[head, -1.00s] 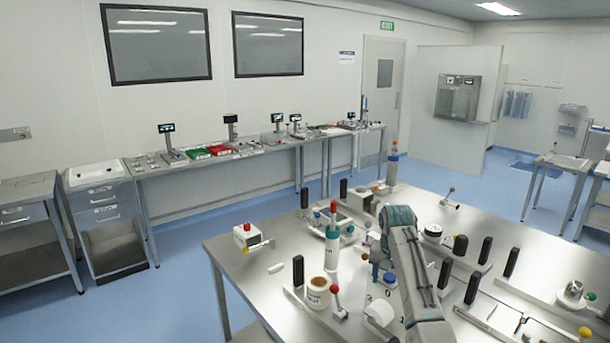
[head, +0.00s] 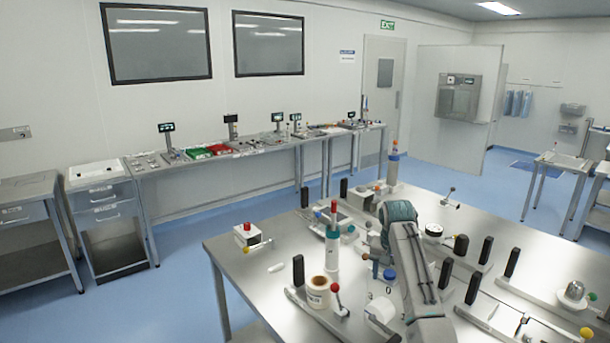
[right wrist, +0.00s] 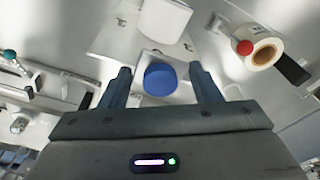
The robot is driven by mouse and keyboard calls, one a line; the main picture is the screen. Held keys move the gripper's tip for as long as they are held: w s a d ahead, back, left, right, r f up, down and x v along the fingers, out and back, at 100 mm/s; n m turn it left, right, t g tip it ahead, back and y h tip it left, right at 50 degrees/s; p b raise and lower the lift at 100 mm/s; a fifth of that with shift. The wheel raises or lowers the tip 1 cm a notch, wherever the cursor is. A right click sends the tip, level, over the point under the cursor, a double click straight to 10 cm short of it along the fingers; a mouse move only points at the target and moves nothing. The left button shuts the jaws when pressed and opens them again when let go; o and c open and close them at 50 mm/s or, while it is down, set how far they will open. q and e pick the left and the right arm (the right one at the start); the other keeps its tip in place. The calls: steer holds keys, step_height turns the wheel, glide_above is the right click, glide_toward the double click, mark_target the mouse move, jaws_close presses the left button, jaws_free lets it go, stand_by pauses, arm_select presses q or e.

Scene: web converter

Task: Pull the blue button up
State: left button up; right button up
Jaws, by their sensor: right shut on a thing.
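The blue button (head: 389,274) is a round blue cap on a small pale block on the steel table, in the middle of the head view. In the right wrist view the blue button (right wrist: 161,79) lies between the two fingers of my right gripper (right wrist: 162,82). In the head view my right gripper (head: 376,262) reaches down beside the button and is shut on it. The exact contact is hard to see. My left gripper is not in view.
Black handles (head: 445,275) stand at the right.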

mark_target(390, 273)
steer(key=shift+r, duration=0.65)
steer(key=o, duration=0.9)
steer(key=shift+c, duration=0.2)
steer(key=o, duration=0.4)
steer(key=shift+s, duration=0.15)
steer(key=shift+r, duration=0.1)
steer(key=shift+r, duration=2.85)
